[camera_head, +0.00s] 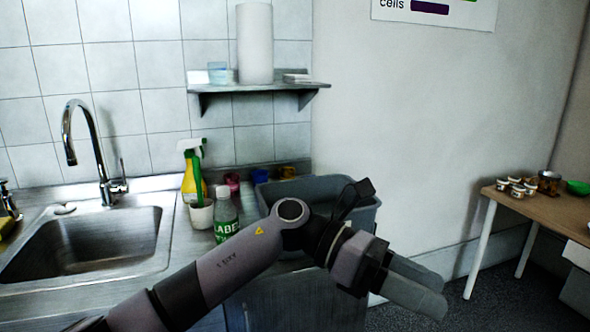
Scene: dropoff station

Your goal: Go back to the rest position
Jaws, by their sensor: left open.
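My left arm reaches in from the bottom left, across the front of the counter. Its gripper (436,293) is at the lower right of the head view, in front of the grey bin and off to its right. Its two grey fingers point right and slightly down. The fingers are apart and nothing shows between them. My right gripper is not in view.
A grey bin (364,218) stands behind my arm on the steel counter. A labelled bottle (226,218), a yellow spray bottle (190,178) and a sink (85,246) are to the left. A wooden table (540,207) stands far right, with clear floor before it.

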